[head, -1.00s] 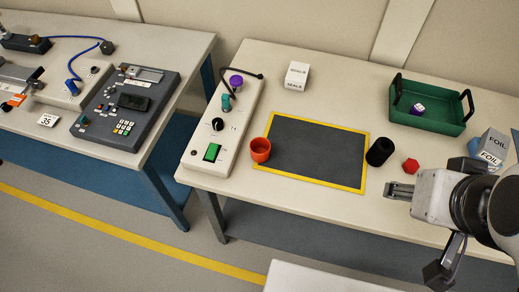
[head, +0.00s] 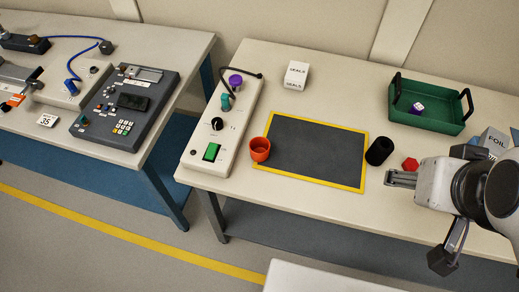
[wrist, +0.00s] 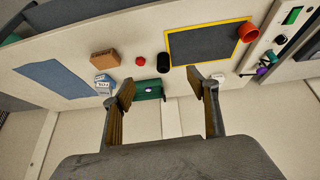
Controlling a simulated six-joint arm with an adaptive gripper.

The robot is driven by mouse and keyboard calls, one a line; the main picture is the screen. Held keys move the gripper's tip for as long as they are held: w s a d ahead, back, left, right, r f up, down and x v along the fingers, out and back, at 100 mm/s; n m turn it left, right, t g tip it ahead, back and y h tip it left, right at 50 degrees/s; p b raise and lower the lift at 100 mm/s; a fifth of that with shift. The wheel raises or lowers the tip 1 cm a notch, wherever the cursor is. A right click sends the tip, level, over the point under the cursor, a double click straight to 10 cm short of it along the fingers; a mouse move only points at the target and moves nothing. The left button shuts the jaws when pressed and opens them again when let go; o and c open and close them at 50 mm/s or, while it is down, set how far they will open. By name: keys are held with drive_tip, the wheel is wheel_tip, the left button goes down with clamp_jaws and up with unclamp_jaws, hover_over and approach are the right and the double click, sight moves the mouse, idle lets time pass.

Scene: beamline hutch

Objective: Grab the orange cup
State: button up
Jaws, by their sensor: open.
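The orange cup (head: 260,149) stands on the left edge of a dark mat with a yellow border (head: 318,151), beside a white control box. In the wrist view the orange cup (wrist: 248,33) is at the upper right, at the mat's edge. My gripper (head: 390,179) is at the right of the bench in the head view, well apart from the cup. In the wrist view my gripper (wrist: 168,86) shows its two fingers spread, with nothing held between them.
A black cylinder (head: 379,151) and a red hexagonal piece (head: 410,164) lie between my gripper and the mat. A green tray (head: 428,128) with a purple-and-white item stands behind. The white control box (head: 197,153) borders the cup's left. A white SEALS box (head: 296,75) stands at the back.

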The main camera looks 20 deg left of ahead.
drive_tip(key=w+d+n+t+h, duration=0.1)
drive_tip(key=w+n, duration=0.1)
drive_tip(key=w, duration=0.7)
drive_tip(key=w+d+n+t, duration=0.2)
drive_tip(key=w, duration=0.6)
drive_tip(key=w+a+f+n+t+y, duration=0.1)
drive_tip(key=w+a+f+n+y, duration=0.35)
drive_tip(key=w, duration=0.75)
drive_tip(key=a+f+n+g+y, duration=0.2)
drive_tip(key=a+f+n+y, duration=0.35)
drive_tip(key=a+f, duration=0.7)
drive_tip(key=s+a+f+n+g+y, duration=0.1)
drive_tip(key=s+a+f+g, duration=0.1)
drive_tip(key=s+a, duration=0.1)
drive_tip(key=s+a+f+n+g+y, duration=0.1)
drive_tip(key=s+a+f+g+y, duration=0.1)
drive_tip(key=s+a, duration=0.2)
drive_tip(key=s+a+f+n+g+y, duration=0.1)
drive_tip(key=s+a+f+g+y, duration=0.1)
drive_tip(key=s+a+g, duration=0.1)
drive_tip(key=shift+s+a+f+n, duration=0.15)
drive_tip(key=shift+a+f+n, duration=0.05)
drive_tip(key=shift+f+n, duration=0.1)
drive_tip(key=shift+s+a+f+g, duration=0.15)
drive_tip(key=shift+s+g, duration=0.35)
drive_tip(key=shift+s, duration=0.15)
